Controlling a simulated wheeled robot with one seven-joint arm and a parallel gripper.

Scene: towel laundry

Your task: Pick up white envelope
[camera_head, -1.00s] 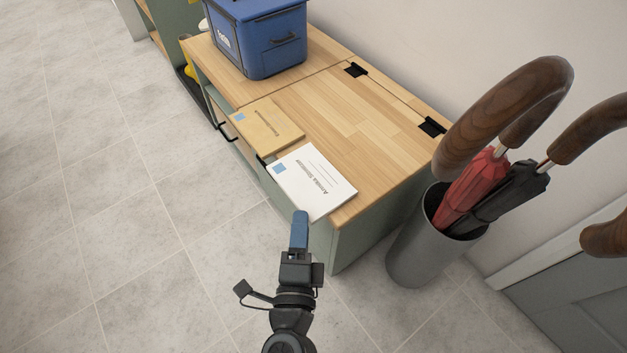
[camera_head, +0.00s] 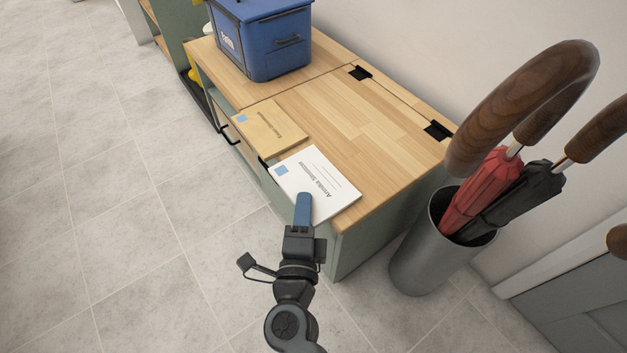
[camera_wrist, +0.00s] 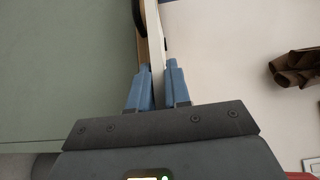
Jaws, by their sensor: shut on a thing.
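The white envelope (camera_head: 317,183) lies flat on the wooden bench top (camera_head: 345,125) at its front corner, with a blue stamp and dark writing. Its front edge juts a little past the bench edge. My gripper (camera_head: 304,200) reaches it from the front. In the wrist view the envelope shows edge-on as a thin white strip (camera_wrist: 158,45) running between the two blue fingers (camera_wrist: 158,75). The fingers are shut on its edge, with the wooden bench edge just beside it.
A tan envelope (camera_head: 268,127) lies beside the white one. A blue lidded box (camera_head: 262,40) stands at the bench's far end. A grey umbrella stand (camera_head: 425,255) with red and black umbrellas is close on the right. Tiled floor is free on the left.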

